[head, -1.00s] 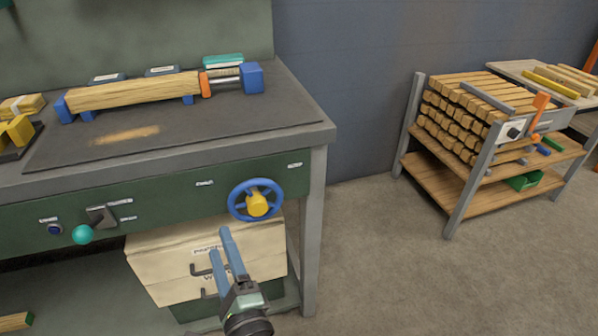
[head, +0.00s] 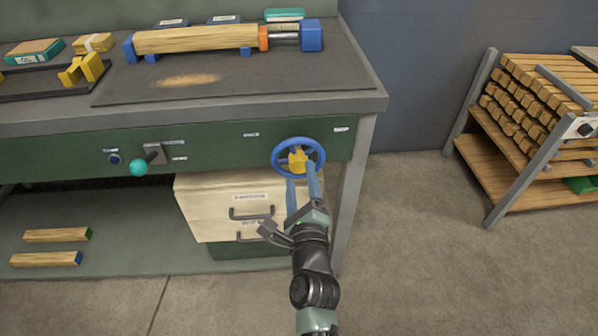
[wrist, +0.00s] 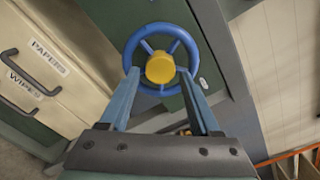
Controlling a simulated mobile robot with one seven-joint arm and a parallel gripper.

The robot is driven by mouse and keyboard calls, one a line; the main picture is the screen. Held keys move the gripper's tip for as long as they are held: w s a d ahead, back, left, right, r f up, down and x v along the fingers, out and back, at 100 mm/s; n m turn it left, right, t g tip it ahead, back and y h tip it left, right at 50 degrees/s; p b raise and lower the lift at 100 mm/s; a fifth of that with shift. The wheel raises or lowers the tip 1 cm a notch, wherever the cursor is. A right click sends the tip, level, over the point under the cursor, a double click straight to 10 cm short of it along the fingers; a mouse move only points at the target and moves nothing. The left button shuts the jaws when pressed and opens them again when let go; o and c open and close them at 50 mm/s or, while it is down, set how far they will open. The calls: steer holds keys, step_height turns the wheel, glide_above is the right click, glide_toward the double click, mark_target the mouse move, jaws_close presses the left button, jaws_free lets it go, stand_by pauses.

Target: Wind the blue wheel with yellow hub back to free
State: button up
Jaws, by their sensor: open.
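The blue wheel (head: 278,171) with its yellow hub (head: 297,160) is on the green front panel of the bench, near the right leg. It also shows in the wrist view, with blue rim (wrist: 160,27) and yellow hub (wrist: 160,68). My gripper (head: 302,183) is open, its two blue fingers pointing at the wheel from the front and below. In the wrist view the fingers (wrist: 160,76) are spread to either side of the hub and overlap the lower rim. I cannot tell whether they touch it. Nothing is held between them.
A cream drawer unit (head: 205,205) stands under the bench, left of my gripper. A teal-knobbed lever (head: 139,168) sits left on the panel. A wood piece (head: 195,39) lies in a blue-ended clamp on top. A rack of wood (head: 535,105) stands right, with clear floor between.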

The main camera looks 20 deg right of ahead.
mark_target(299, 168)
steer(key=shift+b+x, duration=0.6)
steer(key=shift+x, duration=1.35)
jaws_close()
